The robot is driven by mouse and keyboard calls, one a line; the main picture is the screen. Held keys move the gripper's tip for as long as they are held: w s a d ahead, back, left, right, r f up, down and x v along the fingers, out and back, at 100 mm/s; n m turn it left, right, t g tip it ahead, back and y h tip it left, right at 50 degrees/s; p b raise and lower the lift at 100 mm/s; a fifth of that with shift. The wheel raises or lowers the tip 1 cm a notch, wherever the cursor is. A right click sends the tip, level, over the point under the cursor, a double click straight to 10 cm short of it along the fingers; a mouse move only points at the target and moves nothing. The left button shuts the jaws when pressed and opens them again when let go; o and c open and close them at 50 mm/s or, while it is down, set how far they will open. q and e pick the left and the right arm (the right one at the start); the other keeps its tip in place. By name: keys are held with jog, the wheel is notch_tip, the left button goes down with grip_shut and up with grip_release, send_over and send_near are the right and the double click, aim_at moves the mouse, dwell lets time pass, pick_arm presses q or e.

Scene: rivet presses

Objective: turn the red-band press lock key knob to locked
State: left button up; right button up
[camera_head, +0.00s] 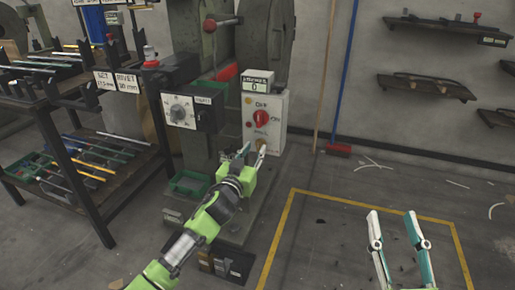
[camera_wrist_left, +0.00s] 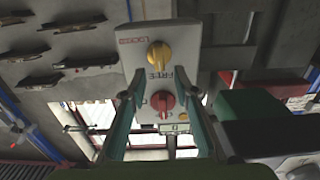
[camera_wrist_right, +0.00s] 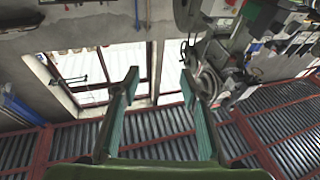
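The white control box (camera_head: 281,122) on the press carries a red knob (camera_head: 261,118). In the left wrist view its panel (camera_wrist_left: 185,43) appears turned over, with a yellow knob (camera_wrist_left: 159,55) near the LOCKED and FREE lettering and the red knob (camera_wrist_left: 162,101) below it. I take the yellow knob as the lock key; its exact setting is unclear. My left gripper (camera_head: 255,150) is at the box's lower front. In its wrist view the open fingers (camera_wrist_left: 160,82) straddle the knobs' line, apart from the yellow knob. My right gripper (camera_head: 392,215) is open and empty.
A grey box with a dial (camera_head: 179,113) stands left of the control box, and a green tray (camera_head: 190,183) lies below it. A rack with rods (camera_head: 75,150) is at the left. Wall shelves (camera_head: 425,87) hang at the right. The yellow-outlined floor (camera_head: 330,220) is mostly clear.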

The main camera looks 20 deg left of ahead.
aim_at(258, 144)
pick_arm(q)
jog(key=shift+w+b, duration=0.35)
jog(key=shift+w, duration=1.45)
pick_arm(e)
jog(key=shift+s+r+t+y, duration=0.15)
jog(key=shift+s+r+t, duration=0.25)
jog(key=shift+r, duration=0.4)
jog(key=shift+s+r+t+y, duration=0.2)
jog(key=shift+s+r+t, duration=0.15)
jog(key=shift+r+t, duration=0.35)
jog(key=shift+s+r+t+y, duration=0.15)
jog(key=shift+s+r+t, duration=0.2)
jog(key=shift+r, duration=0.6)
pick_arm(q)
grip_shut()
